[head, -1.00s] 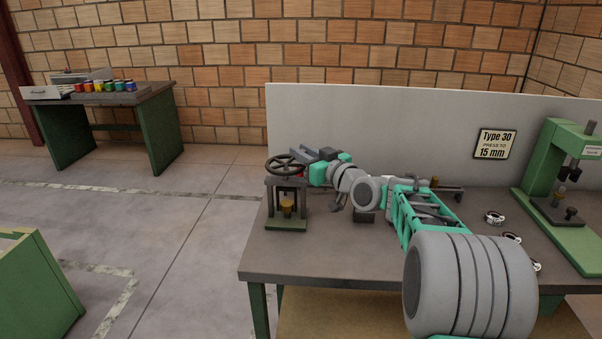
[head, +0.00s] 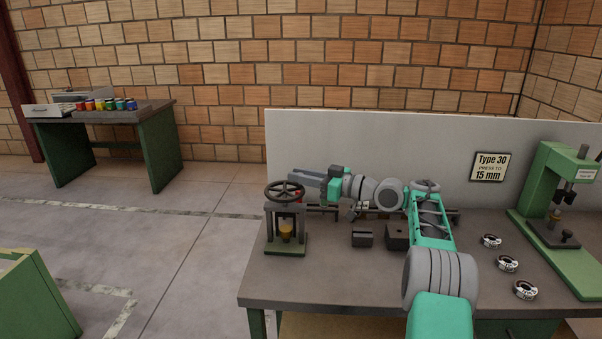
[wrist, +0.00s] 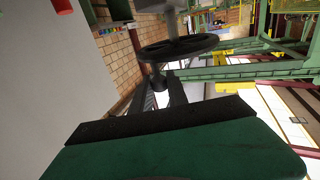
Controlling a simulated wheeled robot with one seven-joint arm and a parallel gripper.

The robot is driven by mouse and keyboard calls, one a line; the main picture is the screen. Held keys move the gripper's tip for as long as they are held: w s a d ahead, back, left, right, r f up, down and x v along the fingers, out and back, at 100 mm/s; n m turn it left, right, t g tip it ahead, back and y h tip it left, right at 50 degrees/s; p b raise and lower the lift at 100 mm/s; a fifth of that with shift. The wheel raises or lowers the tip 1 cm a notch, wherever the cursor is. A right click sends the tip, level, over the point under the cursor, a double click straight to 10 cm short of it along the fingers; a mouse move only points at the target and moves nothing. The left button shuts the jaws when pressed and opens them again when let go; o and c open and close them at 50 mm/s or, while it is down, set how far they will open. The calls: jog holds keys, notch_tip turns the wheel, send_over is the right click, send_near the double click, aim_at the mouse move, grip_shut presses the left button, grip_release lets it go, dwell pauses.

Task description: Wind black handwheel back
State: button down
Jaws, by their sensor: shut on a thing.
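The black handwheel (head: 285,190) lies flat on top of a small hand press (head: 286,243) at the bench's left end. An amber cylinder (head: 286,230) stands inside the press, below the wheel. My gripper (head: 303,178) reaches in from the right at the wheel's back right rim. In the wrist view the wheel (wrist: 180,46) shows beyond the gripper's fingers (wrist: 160,90). A small dark handle (wrist: 158,80) hangs from the wheel between the fingertips, and the gripper is shut on it. The exact contact is partly hidden.
Two dark blocks (head: 362,237) and several ring-shaped parts (head: 507,263) lie on the bench (head: 330,285). A green press (head: 555,200) stands at the right, by a "Type 30, press to 15 mm" sign (head: 489,167). A grey panel (head: 400,140) closes the back.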

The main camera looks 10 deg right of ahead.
dwell(0.3)
jog(key=c, duration=1.5)
grip_release()
jog(key=shift+a, duration=0.15)
jog(key=shift+o, duration=1)
jog(key=shift+f, duration=0.1)
